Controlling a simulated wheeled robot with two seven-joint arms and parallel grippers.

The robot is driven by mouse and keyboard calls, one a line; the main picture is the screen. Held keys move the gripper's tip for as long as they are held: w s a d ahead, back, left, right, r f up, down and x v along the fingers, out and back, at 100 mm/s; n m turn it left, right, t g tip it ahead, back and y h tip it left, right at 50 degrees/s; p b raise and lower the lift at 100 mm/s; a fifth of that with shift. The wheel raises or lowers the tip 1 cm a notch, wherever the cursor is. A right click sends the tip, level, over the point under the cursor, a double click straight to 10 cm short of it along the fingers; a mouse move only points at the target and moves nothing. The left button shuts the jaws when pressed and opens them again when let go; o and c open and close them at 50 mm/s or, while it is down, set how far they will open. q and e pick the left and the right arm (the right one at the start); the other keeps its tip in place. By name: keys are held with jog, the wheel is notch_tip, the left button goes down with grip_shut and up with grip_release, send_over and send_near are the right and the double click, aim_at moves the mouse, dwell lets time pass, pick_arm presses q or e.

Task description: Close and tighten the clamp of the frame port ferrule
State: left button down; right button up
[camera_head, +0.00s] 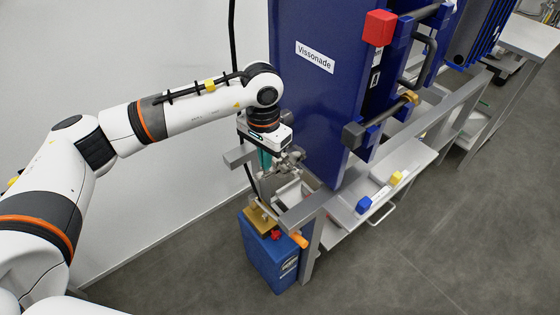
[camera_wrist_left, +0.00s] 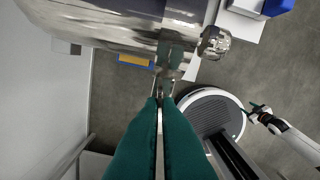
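The shiny metal clamp (camera_head: 290,160) is by the lower left corner of the blue Vissonade tank in the head view. In the left wrist view its bright metal fills the top, with a round knurled nut (camera_wrist_left: 213,42) on the right. My left gripper (camera_head: 265,160) points down beside it. Its teal fingers (camera_wrist_left: 162,98) are close together, with a thin metal part of the clamp between their tips. The fingers hide part of the clamp, and I cannot make out the ferrule seam. My right gripper (camera_wrist_left: 257,108) is small at the right of the wrist view.
The blue tank (camera_head: 318,95) stands right of my left arm. A blue canister (camera_head: 268,255) with a brass top (camera_head: 261,220) stands below. A metal frame and shelf (camera_head: 395,175) run to the right, holding small blue and yellow parts. The grey floor at the right is clear.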

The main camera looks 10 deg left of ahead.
dwell(0.3)
pick_arm(q)
jog(key=shift+f+m+b, duration=0.25)
jog(key=shift+m+b, duration=0.4)
jog(key=shift+m, duration=0.05)
jog(key=shift+m+b, duration=0.3)
jog(key=shift+r+m, duration=0.2)
jog(key=shift+m, duration=0.1)
